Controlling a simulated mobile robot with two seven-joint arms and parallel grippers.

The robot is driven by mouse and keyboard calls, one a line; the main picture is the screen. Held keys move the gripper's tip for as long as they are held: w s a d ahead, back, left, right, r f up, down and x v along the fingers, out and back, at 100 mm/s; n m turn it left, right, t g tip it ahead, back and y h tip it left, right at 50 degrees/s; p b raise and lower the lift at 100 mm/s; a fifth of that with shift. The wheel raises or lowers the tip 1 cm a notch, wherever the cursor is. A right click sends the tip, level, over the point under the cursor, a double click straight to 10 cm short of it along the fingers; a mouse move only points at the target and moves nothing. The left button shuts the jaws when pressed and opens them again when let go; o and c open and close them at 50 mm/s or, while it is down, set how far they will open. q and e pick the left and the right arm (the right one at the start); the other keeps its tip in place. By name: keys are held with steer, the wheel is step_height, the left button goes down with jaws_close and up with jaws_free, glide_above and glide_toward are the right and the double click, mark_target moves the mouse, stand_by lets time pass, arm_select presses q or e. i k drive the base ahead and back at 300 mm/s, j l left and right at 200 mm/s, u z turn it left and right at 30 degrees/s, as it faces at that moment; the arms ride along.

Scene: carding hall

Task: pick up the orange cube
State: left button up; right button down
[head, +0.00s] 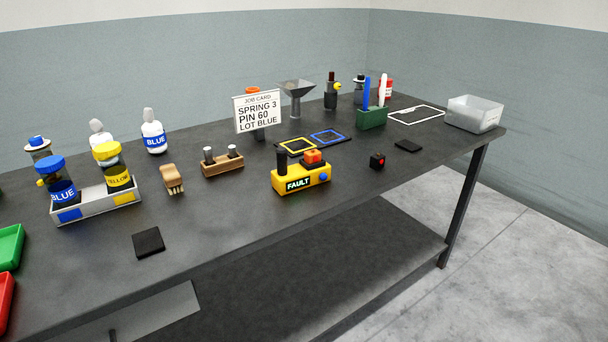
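Neither of my grippers is in view.
On the dark table (215,225), a tray (98,205) holds blue and yellow jars at left. A brush (172,179) and wooden block (222,165) stand left of the FAULT box. The table in front of the box is clear.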

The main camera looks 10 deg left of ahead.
mark_target(312, 157)
steer(key=l+u, duration=0.1)
steer(key=u, duration=0.85)
steer(key=l+u, duration=0.95)
steer(key=l, duration=0.35)
steer(key=k+l+u, duration=0.2)
steer(key=l, duration=0.3)
steer(key=i+l, duration=0.05)
steer(key=i, duration=0.05)
